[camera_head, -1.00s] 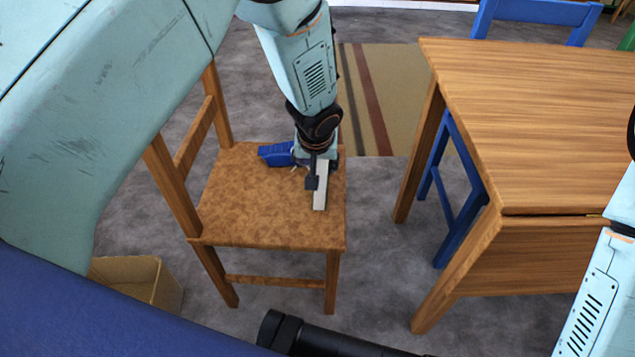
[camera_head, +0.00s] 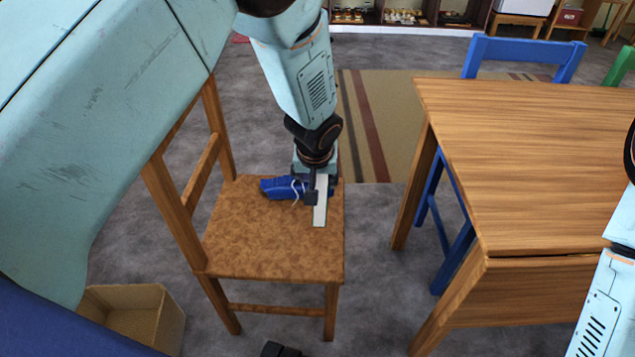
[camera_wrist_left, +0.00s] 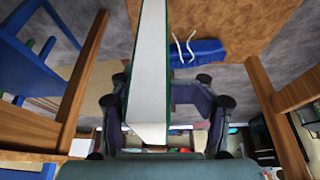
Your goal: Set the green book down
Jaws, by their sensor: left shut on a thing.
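The green book (camera_head: 320,202) shows mainly as a pale, narrow page edge, upright over the right part of the wooden chair's seat (camera_head: 270,240). My left gripper (camera_head: 312,190) is shut on it. In the left wrist view the book (camera_wrist_left: 153,65) has white pages with thin green cover edges, between the fingers of my left gripper (camera_wrist_left: 160,110). I cannot tell whether its lower end touches the seat. My right arm shows at the right edge, but its gripper is out of view.
A blue shoe-like thing (camera_head: 280,188) with white laces lies on the seat just left of the book. The seat's front is clear. A wooden table (camera_head: 540,150) with a bare top stands right, a blue chair (camera_head: 525,50) behind it. A cardboard box (camera_head: 140,312) stands lower left.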

